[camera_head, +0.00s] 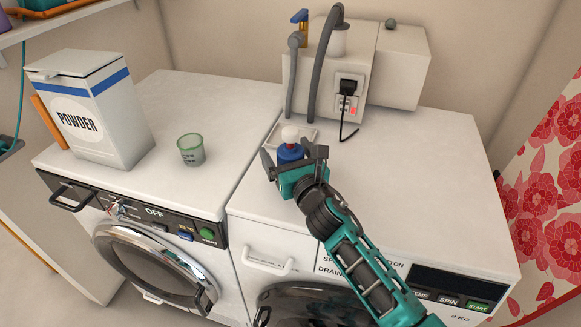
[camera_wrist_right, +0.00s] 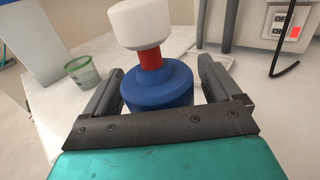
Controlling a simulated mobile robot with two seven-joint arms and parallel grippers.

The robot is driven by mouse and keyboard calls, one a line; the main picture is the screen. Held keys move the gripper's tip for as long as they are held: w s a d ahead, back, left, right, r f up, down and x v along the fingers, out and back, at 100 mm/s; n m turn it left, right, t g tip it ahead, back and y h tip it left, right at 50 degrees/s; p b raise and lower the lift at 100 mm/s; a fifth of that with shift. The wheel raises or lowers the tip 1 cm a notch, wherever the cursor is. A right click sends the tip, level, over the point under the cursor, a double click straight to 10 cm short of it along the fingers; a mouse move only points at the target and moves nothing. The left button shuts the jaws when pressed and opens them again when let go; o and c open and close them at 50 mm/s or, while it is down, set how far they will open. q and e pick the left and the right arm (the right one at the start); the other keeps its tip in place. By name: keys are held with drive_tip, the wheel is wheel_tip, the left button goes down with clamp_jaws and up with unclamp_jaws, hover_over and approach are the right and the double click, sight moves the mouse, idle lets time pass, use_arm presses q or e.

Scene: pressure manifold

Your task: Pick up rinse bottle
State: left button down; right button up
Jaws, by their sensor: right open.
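The rinse bottle (camera_head: 290,153) is blue with a white cap and stands upright on top of the right-hand machine, close to its left edge. In the right wrist view the bottle (camera_wrist_right: 157,86) shows a blue body, a red neck and a white cap. My right gripper (camera_head: 287,151) is open, with one finger on each side of the blue body. In the wrist view the jaws (camera_wrist_right: 160,85) show a gap beside the bottle on each side. The lower part of the bottle is hidden by my gripper. My left gripper is not in view.
A shallow white tray (camera_head: 309,136) lies just behind the bottle. A white box with a socket and plug (camera_head: 347,88) and grey hoses (camera_head: 318,75) stands at the back. A green cup (camera_head: 190,150) and powder box (camera_head: 103,125) stand on the left machine.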

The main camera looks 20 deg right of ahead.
drive_tip(key=c, duration=1)
drive_tip(key=shift+c, duration=0.8)
drive_tip(key=shift+r, duration=0.25)
